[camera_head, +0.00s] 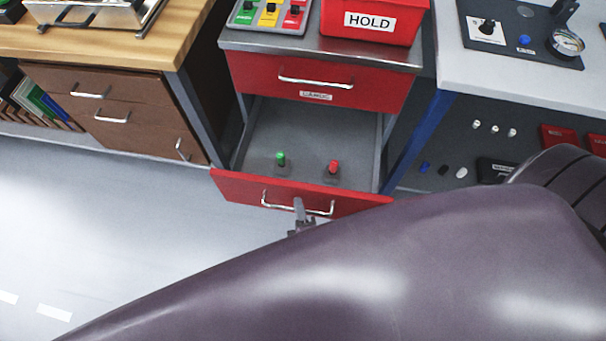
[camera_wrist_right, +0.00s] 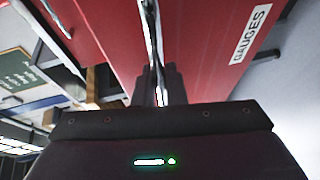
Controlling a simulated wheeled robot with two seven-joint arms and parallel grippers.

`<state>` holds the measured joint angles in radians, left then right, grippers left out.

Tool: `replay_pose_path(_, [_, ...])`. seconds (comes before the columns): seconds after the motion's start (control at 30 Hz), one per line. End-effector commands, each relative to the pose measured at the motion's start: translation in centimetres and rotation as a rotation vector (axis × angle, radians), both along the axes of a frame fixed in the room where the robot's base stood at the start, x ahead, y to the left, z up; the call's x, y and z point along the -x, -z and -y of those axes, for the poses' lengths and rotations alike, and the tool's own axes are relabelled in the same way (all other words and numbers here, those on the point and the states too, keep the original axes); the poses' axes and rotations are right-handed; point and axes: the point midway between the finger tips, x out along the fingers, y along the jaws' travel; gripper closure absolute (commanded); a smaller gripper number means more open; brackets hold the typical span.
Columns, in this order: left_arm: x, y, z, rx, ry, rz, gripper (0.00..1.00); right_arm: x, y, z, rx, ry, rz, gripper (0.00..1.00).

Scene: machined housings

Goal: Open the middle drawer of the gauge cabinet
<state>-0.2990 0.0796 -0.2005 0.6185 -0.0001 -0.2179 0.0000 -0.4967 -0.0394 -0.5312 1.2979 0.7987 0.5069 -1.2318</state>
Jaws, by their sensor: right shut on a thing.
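The gauge cabinet is red, with a grey top (camera_head: 320,50). Its top drawer (camera_head: 255,75) is shut, with a bar handle and a small label. The drawer below it is pulled well out; its red front (camera_head: 235,186) and grey floor (camera_head: 300,130) show. A green-topped piece (camera_head: 281,158) and a red-topped piece (camera_head: 333,166) stand inside. My right gripper (camera_head: 300,212) is shut on this drawer's handle (camera_head: 270,204). In the right wrist view the jaws (camera_wrist_right: 157,88) close around the bar, beside a GAUGES label (camera_wrist_right: 250,34). Anything below this drawer is hidden. My left gripper is out of view.
A red HOLD bin (camera_head: 374,22) and a tray of coloured pieces (camera_head: 270,14) stand on the cabinet. A brown drawer unit (camera_head: 110,112) is at left, a white bench (camera_head: 510,75) at right. My arm covers the lower right. The floor (camera_head: 110,220) at left is clear.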

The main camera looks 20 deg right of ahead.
Motion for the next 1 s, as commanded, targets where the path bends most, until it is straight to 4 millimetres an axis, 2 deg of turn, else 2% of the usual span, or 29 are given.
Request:
replay_pose_path(0.1, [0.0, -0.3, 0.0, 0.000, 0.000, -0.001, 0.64, 1.8, 0.0, -1.2, -0.003, 0.000, -0.004, 1.00])
replay_pose_path(0.3, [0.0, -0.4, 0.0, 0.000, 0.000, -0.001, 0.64, 3.5, 0.0, -2.4, -0.002, 0.000, -0.002, 1.00])
replay_pose_path(0.83, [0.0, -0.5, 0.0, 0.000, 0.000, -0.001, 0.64, 4.1, 0.1, -2.8, -0.001, 0.001, -0.001, 1.00])
replay_pose_path(0.87, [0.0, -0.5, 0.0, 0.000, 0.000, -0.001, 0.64, 4.1, 0.1, -2.8, -0.001, 0.001, -0.001, 0.85])
replay_pose_path(0.9, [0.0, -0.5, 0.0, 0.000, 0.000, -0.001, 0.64, 4.1, 0.1, -2.8, -0.001, 0.001, -0.001, 0.81])
replay_pose_path(1.0, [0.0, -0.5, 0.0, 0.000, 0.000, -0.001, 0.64, 4.1, 0.1, -2.8, -0.001, 0.001, -0.001, 0.81])
